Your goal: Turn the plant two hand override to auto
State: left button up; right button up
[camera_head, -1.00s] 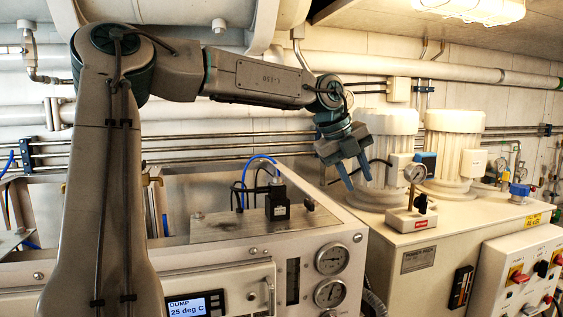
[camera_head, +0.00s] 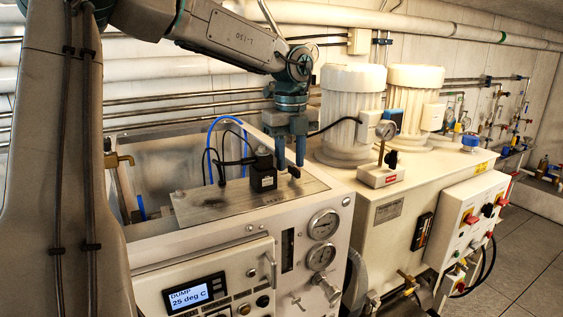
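My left gripper (camera_head: 290,160) points down over the metal plate on the near watermaker cabinet. Its two blue fingers are apart with nothing seen between them. A small black knob stands just below the fingertips; I cannot tell if they touch it. The hand override is not readable by label. The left gripper is well to the left of this box. My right gripper is not in view.
The near cabinet has a display (camera_head: 194,295) reading "DUMP 25 deg C" and two gauges (camera_head: 323,225). A black solenoid (camera_head: 263,175) with cables stands on its metal plate (camera_head: 200,207). Two white motors (camera_head: 352,95) and a small gauge top the far cabinet (camera_head: 372,215). Floor (camera_head: 520,250) shows clear at right.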

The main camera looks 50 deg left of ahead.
pick_arm(q)
jog(key=shift+w+f, duration=0.2)
jog(key=shift+f, duration=0.5)
jog(key=shift+w+d, duration=0.15)
jog(key=shift+d, duration=0.25)
grip_shut()
